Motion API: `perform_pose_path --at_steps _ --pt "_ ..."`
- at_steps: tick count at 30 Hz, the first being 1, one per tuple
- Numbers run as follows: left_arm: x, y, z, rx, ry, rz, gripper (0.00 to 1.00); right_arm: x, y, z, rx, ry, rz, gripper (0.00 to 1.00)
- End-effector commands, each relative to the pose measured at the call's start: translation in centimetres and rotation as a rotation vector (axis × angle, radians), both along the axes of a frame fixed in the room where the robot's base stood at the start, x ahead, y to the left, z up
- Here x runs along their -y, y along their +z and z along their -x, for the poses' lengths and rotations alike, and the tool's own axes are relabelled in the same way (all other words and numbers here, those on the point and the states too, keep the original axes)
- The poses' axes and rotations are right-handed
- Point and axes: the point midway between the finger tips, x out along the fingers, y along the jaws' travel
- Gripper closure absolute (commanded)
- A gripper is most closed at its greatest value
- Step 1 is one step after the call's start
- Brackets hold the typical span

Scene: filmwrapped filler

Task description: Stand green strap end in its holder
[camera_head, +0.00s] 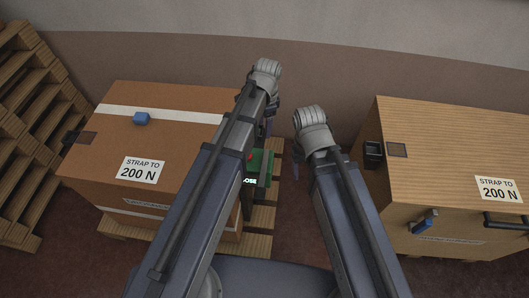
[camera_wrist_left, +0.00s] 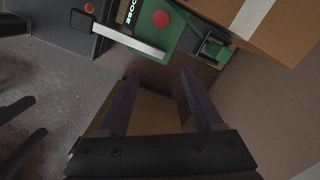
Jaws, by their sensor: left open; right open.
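A green unit (camera_head: 259,167) with a red button stands beside the left carton, partly hidden by my left arm. In the left wrist view the green unit (camera_wrist_left: 158,40) shows a pale bar across it. A small green piece in a dark frame (camera_wrist_left: 213,48) sits at its side; I cannot tell whether this is the green strap end or its holder. My left gripper (camera_wrist_left: 160,76) is open and empty, its fingers apart from the unit. In the head view it is mostly hidden by its own arm. My right gripper (camera_head: 296,168) is open, right of the unit.
A wooden crate (camera_head: 450,140) with a black bracket (camera_head: 373,153) and blue-black handle (camera_head: 424,222) stands at right. Stacked pallets (camera_head: 35,110) line the left edge.

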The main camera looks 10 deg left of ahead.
Motion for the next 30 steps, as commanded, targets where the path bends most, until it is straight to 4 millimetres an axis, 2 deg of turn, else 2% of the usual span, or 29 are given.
perform_pose_path --at_steps 1,3,6,10,15,30 --pt "0.7 0.0 3.9 0.002 0.094 -0.011 0.33 0.0 0.0 0.0 0.000 0.000 0.000 0.33" --pt "1.5 0.0 7.1 0.008 0.241 -0.028 0.33 0.0 0.0 0.0 0.000 0.000 0.000 0.33" --pt "2.2 0.1 11.0 0.021 0.426 -0.048 0.33 0.0 0.0 0.0 0.000 0.000 0.000 0.33" --pt "2.6 0.1 14.3 0.037 0.601 -0.067 0.33 0.0 0.0 0.0 0.000 0.000 0.000 0.33" --pt "2.8 0.1 16.1 0.048 0.710 -0.078 0.33 0.0 0.0 0.0 0.000 0.000 0.000 0.33" --pt "2.9 0.1 16.0 0.049 0.724 -0.079 0.33 0.0 0.0 0.0 0.000 0.000 0.000 0.33"
